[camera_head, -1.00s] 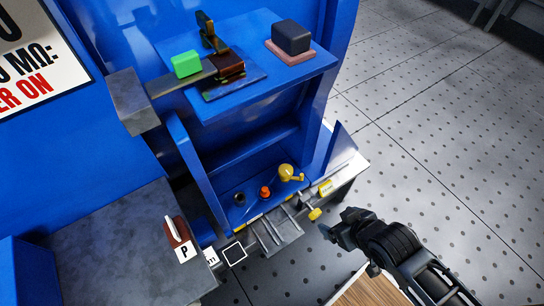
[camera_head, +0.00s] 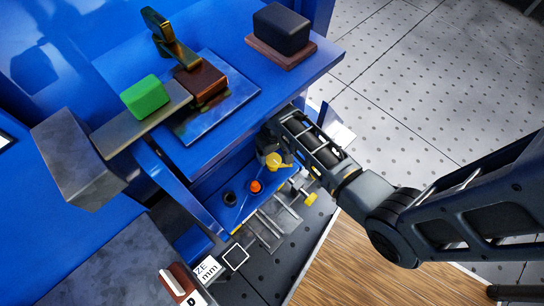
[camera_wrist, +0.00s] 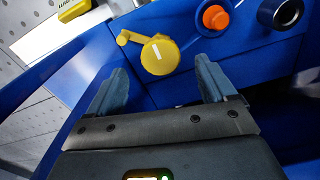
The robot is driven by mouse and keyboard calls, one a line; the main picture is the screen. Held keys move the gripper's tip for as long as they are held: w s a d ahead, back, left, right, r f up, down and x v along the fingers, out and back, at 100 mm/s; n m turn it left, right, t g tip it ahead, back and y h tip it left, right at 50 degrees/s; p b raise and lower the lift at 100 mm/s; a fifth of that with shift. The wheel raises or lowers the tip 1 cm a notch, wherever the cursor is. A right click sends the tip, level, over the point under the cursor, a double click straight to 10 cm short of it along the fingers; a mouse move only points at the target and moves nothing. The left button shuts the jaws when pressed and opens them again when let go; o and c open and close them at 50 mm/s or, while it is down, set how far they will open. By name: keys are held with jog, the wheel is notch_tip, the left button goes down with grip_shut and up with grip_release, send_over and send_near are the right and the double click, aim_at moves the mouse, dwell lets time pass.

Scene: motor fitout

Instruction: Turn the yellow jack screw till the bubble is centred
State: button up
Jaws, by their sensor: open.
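A yellow round knob (camera_head: 278,160) with a side crank arm sits on the blue panel under the shelf; it looks like the jack screw. In the wrist view the knob (camera_wrist: 160,55) shows a white mark on its face, and its crank points left. My gripper (camera_wrist: 160,84) is open and empty, with the knob just beyond and between its fingertips. I cannot tell whether they touch. In the head view my gripper (camera_head: 268,145) is beside the knob, partly covered by the shelf and my wrist. A second yellow knob (camera_head: 311,199) is on a rod in front. I cannot make out the bubble.
An orange button (camera_head: 256,186) and a black socket (camera_head: 230,198) are left of the knob. The blue shelf (camera_head: 250,115) overhangs, carrying a green block (camera_head: 145,97) and a black block (camera_head: 281,28). Metal rods lie in front. A yellow labelled piece (camera_wrist: 75,8) is at the wrist view's top left.

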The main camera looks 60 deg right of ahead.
aim_at(274, 160)
notch_tip(274, 160, down, 5)
jog(key=shift+r+b, duration=0.1)
jog(key=shift+b, duration=0.35)
jog(key=c, duration=1.1)
